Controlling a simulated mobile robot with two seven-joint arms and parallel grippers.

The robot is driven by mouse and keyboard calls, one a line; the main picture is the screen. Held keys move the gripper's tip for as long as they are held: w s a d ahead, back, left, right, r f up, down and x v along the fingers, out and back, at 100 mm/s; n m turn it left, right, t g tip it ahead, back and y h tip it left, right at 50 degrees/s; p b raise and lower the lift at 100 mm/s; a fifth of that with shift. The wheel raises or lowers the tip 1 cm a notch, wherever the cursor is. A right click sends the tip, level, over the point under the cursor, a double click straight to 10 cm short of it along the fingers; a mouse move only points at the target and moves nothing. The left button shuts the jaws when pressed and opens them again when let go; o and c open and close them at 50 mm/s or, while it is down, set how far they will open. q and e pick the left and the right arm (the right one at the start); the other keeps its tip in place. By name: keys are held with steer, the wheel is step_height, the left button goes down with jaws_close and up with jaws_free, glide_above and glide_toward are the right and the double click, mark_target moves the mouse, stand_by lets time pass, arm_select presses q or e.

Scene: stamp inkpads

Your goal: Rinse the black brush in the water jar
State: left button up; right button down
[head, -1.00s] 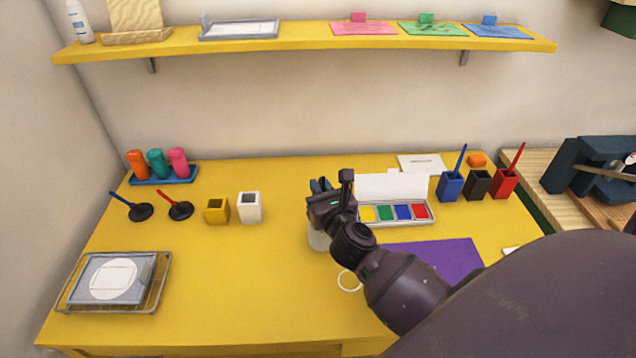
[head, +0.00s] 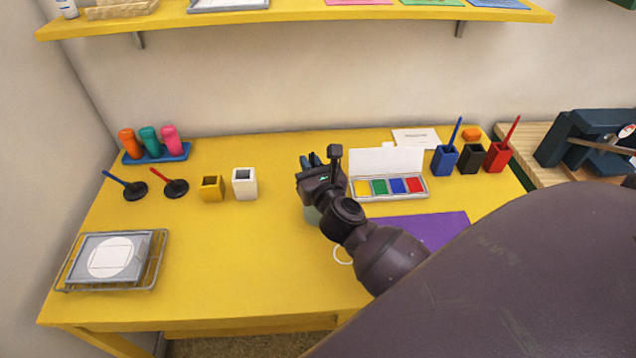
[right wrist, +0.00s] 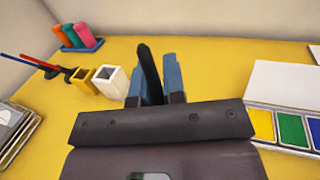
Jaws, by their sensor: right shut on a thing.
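My right gripper (head: 308,165) is shut on the black brush. The brush shows in the right wrist view (right wrist: 149,72) as a dark stick between the two blue-grey fingers, leaning slightly. The water jar (head: 312,214) shows only as a pale sliver under and beside my gripper in the head view; the hand hides most of it. I cannot tell whether the brush tip is inside the jar. The black holder (head: 471,159) stands without a brush between the blue and red holders. My left gripper is not in view.
An open paint box (head: 388,198) stands just right of my right gripper, with a purple sheet (head: 440,229) in front. Blue (head: 445,161) and red (head: 498,158) holders carry brushes. White (head: 245,184) and yellow (head: 211,188) cups stand left. The table's front left is clear beside a tray rack (head: 160,262).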

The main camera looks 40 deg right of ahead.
stand_by(0.4)
steer(key=shift+s+d+p, duration=0.3)
steer(key=shift+s+d, duration=0.25)
steer(key=shift+d, duration=0.35)
steer(key=shift+a, duration=0.1)
steer(key=shift+w+a, duration=0.6)
steer(key=shift+a, duration=0.25)
